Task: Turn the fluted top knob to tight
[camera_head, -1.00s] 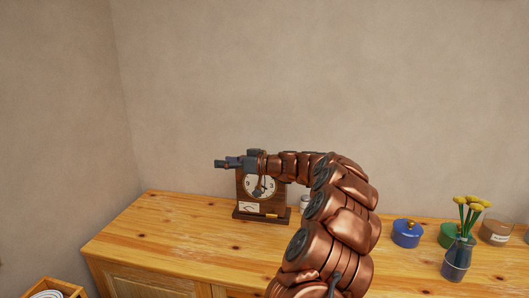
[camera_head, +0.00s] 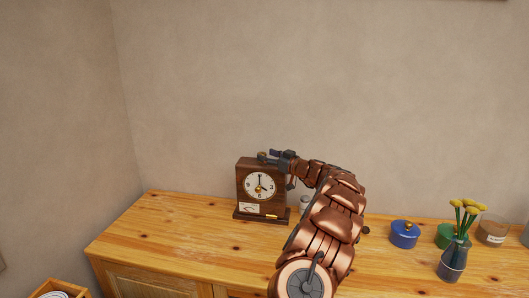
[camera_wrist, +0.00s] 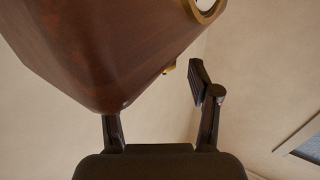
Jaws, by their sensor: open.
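A dark wooden clock (camera_head: 249,180) with a round white dial stands upright on the wooden sideboard. In the head view, a small brass-coloured bit (camera_head: 261,154) shows at its top, beside my fingers; its fluting is too small to make out. My gripper (camera_head: 270,154) is at the clock's upper edge, reaching in from the right. In the wrist view, the clock's brown body (camera_wrist: 100,45) fills the upper left and hides the left fingertip. My gripper (camera_wrist: 155,92) is open there, its right finger clear of the wood. A small brass piece (camera_wrist: 169,68) sticks out between the fingers.
A white jar (camera_head: 304,203) stands close to the right of the clock, partly behind my arm. A blue lidded pot (camera_head: 404,236), a green pot (camera_head: 446,235), a vase of yellow flowers (camera_head: 453,262) and a brown jar (camera_head: 492,232) stand farther right. The sideboard (camera_head: 165,225) is clear on the left.

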